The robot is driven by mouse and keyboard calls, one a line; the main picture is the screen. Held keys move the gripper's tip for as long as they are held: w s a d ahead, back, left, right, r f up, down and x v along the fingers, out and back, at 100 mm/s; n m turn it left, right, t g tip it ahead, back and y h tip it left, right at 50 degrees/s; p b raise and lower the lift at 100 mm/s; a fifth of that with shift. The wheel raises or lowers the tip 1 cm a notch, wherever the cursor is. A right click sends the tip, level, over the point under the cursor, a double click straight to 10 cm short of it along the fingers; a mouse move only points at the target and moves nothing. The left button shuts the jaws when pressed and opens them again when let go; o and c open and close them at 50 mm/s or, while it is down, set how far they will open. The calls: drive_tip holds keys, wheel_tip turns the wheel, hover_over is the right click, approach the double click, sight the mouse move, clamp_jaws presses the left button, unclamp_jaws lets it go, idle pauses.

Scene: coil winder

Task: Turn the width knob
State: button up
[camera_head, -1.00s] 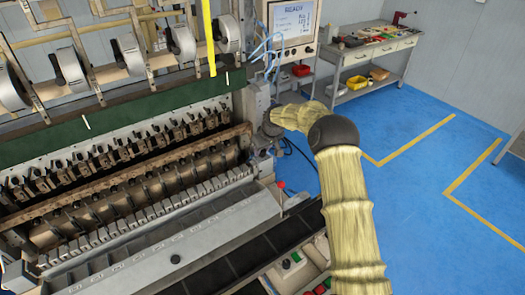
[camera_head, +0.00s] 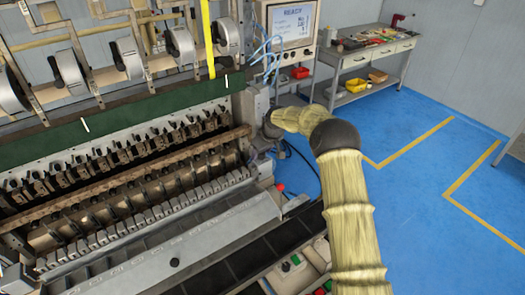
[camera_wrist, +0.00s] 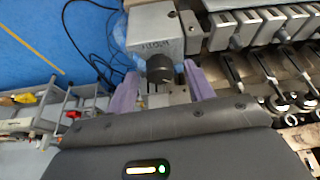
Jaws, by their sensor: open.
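The width knob (camera_wrist: 160,68) is a short dark cylinder on the grey box with a label (camera_wrist: 163,38) that reads as WIDTH, upside down, in the wrist view. My gripper (camera_wrist: 161,71) is open, with one purple finger on each side of the knob. The knob lies between the fingertips; I cannot tell whether either finger touches it. In the head view, my yellow-sleeved arm reaches to the right end of the machine. The knob cannot be made out there, and the gripper is not clear.
The coil winder (camera_head: 120,190) with its rows of metal clamps fills the left. A screen (camera_head: 291,22) reading READY stands above its right end. Black cables (camera_wrist: 100,45) hang beside the grey box. A workbench (camera_head: 370,60) stands at the back; blue floor (camera_head: 420,135) is open at right.

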drive_tip(key=shift+r, duration=0.1)
drive_tip(key=b+v, duration=0.5)
drive_tip(key=v, duration=1.2)
drive_tip(key=shift+s, duration=0.2)
drive_tip(key=s+d+f+m+h, duration=0.1)
drive_tip(key=s+d+f+m, duration=0.1)
drive_tip(key=s, duration=0.9)
drive_tip(key=s+d+f+m+h, duration=0.1)
drive_tip(key=s+d+f+m, duration=0.2)
drive_tip(key=s, duration=0.9)
drive_tip(key=s+d+f+m, duration=0.2)
drive_tip(key=s+d+f, duration=0.3)
drive_tip(key=s, duration=0.7)
drive_tip(key=shift+d+f+m+g+h, duration=0.2)
drive_tip(key=shift+d+m+g+h, duration=0.2)
drive_tip(key=shift+d, duration=0.3)
